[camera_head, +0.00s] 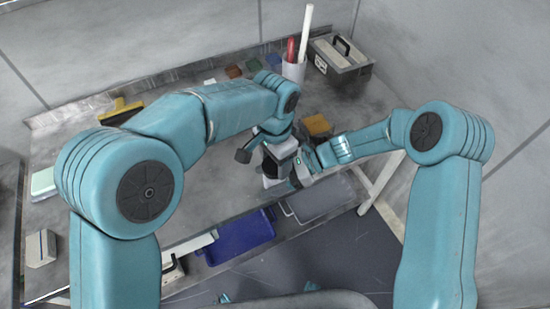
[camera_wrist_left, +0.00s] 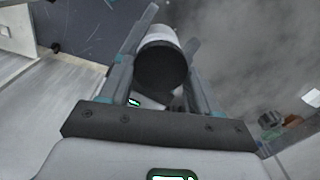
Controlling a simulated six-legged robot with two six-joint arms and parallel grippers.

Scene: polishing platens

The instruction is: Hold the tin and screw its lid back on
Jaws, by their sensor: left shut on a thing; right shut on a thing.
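In the left wrist view, a short cylinder, which looks like the tin (camera_wrist_left: 166,40), sits between the fingers of my left gripper (camera_wrist_left: 168,48). It has a pale side and a dark round end facing the camera. I cannot tell whether that end is a lid or an open mouth. In the head view my left gripper (camera_head: 273,158) and right gripper (camera_head: 298,168) are close together above the bench's front part. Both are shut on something. What my right gripper holds is hidden, and the lid cannot be made out separately.
A blue tray (camera_head: 238,238) and a grey tray (camera_head: 318,202) lie along the front. An orange block (camera_head: 316,125) is just behind the grippers. A cup of rods (camera_head: 293,70) and a toolbox (camera_head: 342,58) stand at the back. A yellow-and-black brush (camera_head: 120,112) lies left.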

